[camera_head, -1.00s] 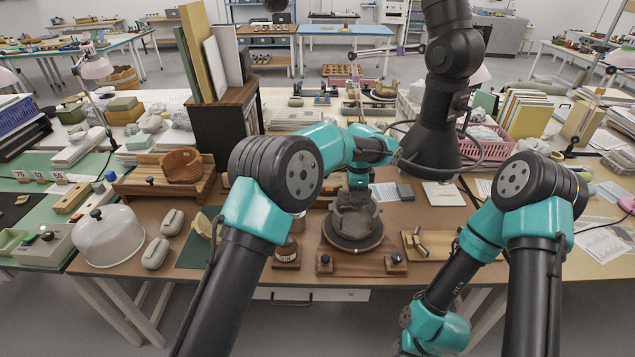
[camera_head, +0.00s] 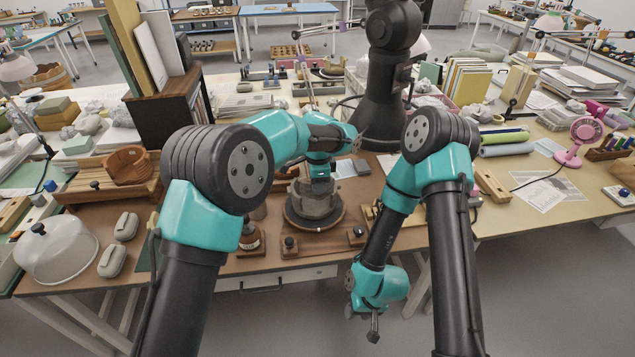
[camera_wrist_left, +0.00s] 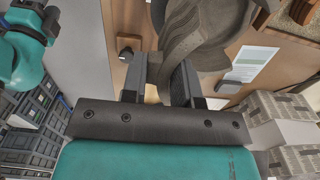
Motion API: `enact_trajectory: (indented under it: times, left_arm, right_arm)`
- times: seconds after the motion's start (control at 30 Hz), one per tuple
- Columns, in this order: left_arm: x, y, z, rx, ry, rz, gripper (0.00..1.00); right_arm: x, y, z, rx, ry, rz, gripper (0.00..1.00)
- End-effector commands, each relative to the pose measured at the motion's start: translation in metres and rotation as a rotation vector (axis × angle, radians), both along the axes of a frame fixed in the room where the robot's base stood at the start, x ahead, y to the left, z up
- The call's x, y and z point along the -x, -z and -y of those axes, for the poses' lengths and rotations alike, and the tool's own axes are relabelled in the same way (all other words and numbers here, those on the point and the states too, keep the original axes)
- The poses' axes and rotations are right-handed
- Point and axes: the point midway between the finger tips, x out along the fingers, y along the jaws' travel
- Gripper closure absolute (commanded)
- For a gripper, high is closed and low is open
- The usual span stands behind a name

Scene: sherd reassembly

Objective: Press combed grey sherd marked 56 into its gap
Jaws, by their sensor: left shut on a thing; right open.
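The grey combed vessel (camera_head: 313,203) stands on a round dark turntable (camera_head: 314,220) on the brown bench. My left gripper (camera_head: 320,184) is at the vessel's upper part, pointing down. In the left wrist view its fingers (camera_wrist_left: 169,78) are shut on a grey combed sherd (camera_wrist_left: 178,45), which lies close against the vessel wall. I cannot tell whether the sherd is seated in the gap, and its number 56 is not visible. My right gripper (camera_head: 373,328) hangs empty and open in front of the bench edge, low in the head view.
Small wooden blocks with knobs (camera_head: 290,246) sit at the turntable's front. A pink fan (camera_head: 582,135) stands far right.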

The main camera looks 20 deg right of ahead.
Motion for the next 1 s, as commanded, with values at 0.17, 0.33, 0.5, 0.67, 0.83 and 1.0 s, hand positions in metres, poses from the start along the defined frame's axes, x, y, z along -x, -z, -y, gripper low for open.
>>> enact_trajectory:
  times: [0.17, 0.33, 0.5, 0.67, 0.83, 1.0]
  left_arm:
    - [0.000, 0.007, 0.000, 0.000, 0.000, 0.000, 0.89]
    - [0.000, 0.015, 0.000, 0.000, 0.000, 0.000, 0.89]
    - [0.000, 0.023, 0.000, 0.000, 0.000, -0.001, 0.89]
    - [0.000, 0.031, 0.000, 0.000, 0.001, 0.000, 0.89]
    - [0.000, 0.038, 0.000, -0.001, 0.001, 0.000, 0.89]
    - [0.000, 0.046, 0.000, 0.000, 0.001, 0.001, 0.89]
  right_arm:
    - [0.000, 0.000, 0.000, 0.000, 0.000, 0.000, 0.57]
    - [0.000, 0.000, 0.000, 0.000, 0.000, 0.000, 0.57]
    - [0.000, 0.000, 0.000, 0.000, 0.000, 0.000, 0.57]
    - [0.000, 0.000, 0.000, 0.000, 0.000, 0.000, 0.57]
    - [0.000, 0.000, 0.000, 0.000, 0.000, 0.000, 0.57]
    - [0.000, 0.000, 0.000, 0.000, 0.000, 0.000, 0.57]
